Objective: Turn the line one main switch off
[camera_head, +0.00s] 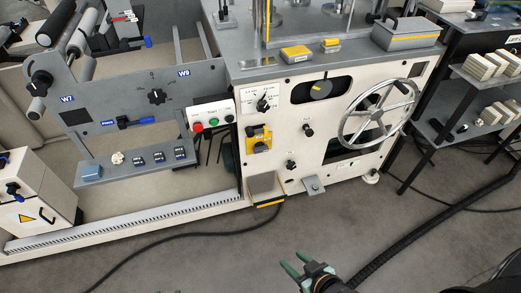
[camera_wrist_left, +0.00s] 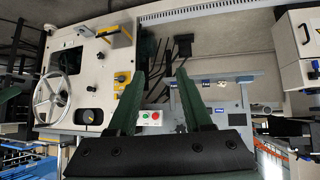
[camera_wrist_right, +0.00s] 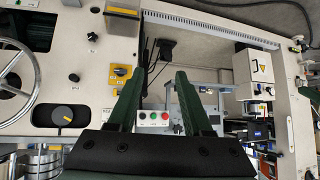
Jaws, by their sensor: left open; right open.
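A yellow switch unit (camera_head: 258,138) is on the cream machine front; it also shows in the left wrist view (camera_wrist_left: 122,80) and the right wrist view (camera_wrist_right: 120,76). Above it is a black rotary switch (camera_head: 263,104) on a white plate. Their labels are too small to read, so I cannot tell which is the line one main switch. My right gripper (camera_head: 293,261) is low over the floor in front of the machine, open, empty and apart from it. My left gripper (camera_wrist_left: 163,78) shows only in its wrist view, open and empty.
A button box (camera_head: 211,115) with red and green buttons is left of the switches. A spoked handwheel (camera_head: 378,112) sticks out on the right. A cream box with a warning sign (camera_head: 30,200) stands at left.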

